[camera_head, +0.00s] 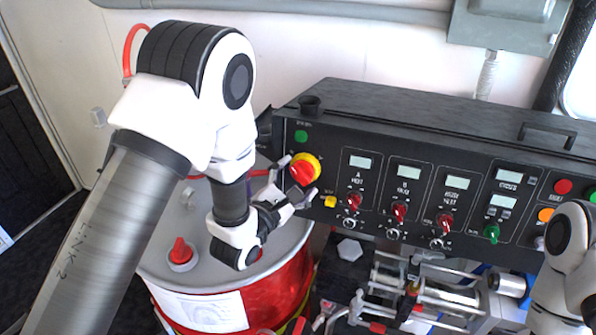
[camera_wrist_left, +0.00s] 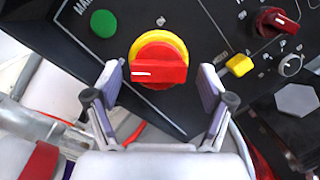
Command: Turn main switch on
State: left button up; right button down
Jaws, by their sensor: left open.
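The main switch (camera_head: 303,170) is a red rotary knob on a yellow round base at the left end of the black control panel. In the left wrist view, the main switch (camera_wrist_left: 158,62) shows a white line on its red handle, lying roughly level across the picture. My left gripper (camera_head: 302,179) is open at the switch. In the left wrist view, its fingertips (camera_wrist_left: 160,82) are spread on either side of the lower part of the knob, with gaps visible. I cannot tell how near they are in depth. My right arm shows at the right edge; its gripper is out of view.
A green light (camera_wrist_left: 104,24) sits beside the switch and a yellow knob (camera_wrist_left: 239,65) lies on its other side. Several red knobs and displays fill the panel (camera_head: 440,160). A red drum (camera_head: 270,295) with a grey lid stands below my left arm.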

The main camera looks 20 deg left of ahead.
pick_arm(q)
jog(key=shift+w, duration=0.35)
jog(key=shift+s+a, duration=0.1)
jog(key=shift+s, duration=0.2)
jog(key=shift+s+r, duration=0.15)
jog(key=c, duration=1.2)
